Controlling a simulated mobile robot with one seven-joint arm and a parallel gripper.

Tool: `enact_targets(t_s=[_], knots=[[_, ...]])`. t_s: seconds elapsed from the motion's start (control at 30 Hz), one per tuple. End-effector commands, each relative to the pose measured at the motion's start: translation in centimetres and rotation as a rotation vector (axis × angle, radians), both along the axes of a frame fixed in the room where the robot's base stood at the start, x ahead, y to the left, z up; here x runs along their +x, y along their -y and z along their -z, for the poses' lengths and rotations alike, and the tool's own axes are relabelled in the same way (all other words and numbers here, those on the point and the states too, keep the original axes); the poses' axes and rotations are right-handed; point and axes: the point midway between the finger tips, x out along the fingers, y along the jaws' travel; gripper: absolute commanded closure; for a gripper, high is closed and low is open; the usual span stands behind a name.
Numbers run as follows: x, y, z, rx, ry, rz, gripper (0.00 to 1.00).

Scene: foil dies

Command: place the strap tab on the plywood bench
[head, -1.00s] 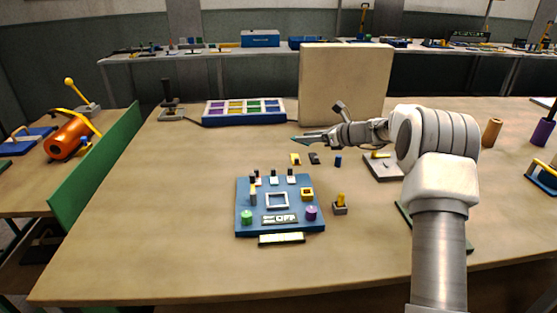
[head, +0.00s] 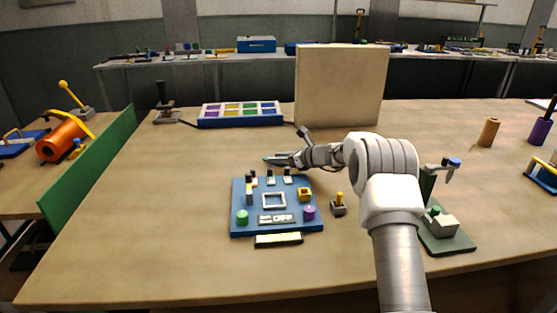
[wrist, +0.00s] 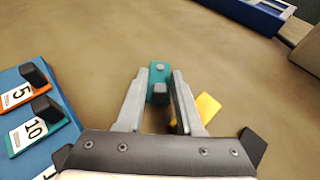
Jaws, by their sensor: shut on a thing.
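The teal tab, which looks like the strap tab, is held between the fingertips of my gripper (wrist: 159,92). In the wrist view the tab (wrist: 158,70) is a small teal block with grey knobs on it. In the head view my gripper (head: 284,160) is behind the blue control panel, with the teal tip of the tab (head: 270,159) showing at its left. The plywood bench (head: 150,215) is the broad tan top below. I cannot tell whether the tab touches it.
The blue panel (head: 238,211) with switches and number tags stands just in front of my gripper; it also shows in the wrist view (wrist: 35,150). A yellow piece (wrist: 207,108) lies beside the right finger. Bare bench lies left of my gripper. A tan upright board (head: 342,85) stands behind.

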Motion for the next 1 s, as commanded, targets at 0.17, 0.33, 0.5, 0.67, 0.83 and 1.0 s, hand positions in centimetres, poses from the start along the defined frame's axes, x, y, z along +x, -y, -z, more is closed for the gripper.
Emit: enact_targets(t_s=[0.17,0.33,0.5,0.67,0.83,1.0], knots=[[0.0,0.1,0.2,0.000,0.000,0.000,1.00],[0.0,0.1,0.3,-0.001,0.000,0.001,0.45],[0.0,0.1,0.2,-0.001,0.000,0.001,0.34],[0.0,0.0,0.2,0.000,0.000,0.001,0.34],[-0.4,0.7,-0.5,0.000,0.000,0.002,0.34],[-2.2,2.8,-1.8,0.000,0.000,0.004,0.34]])
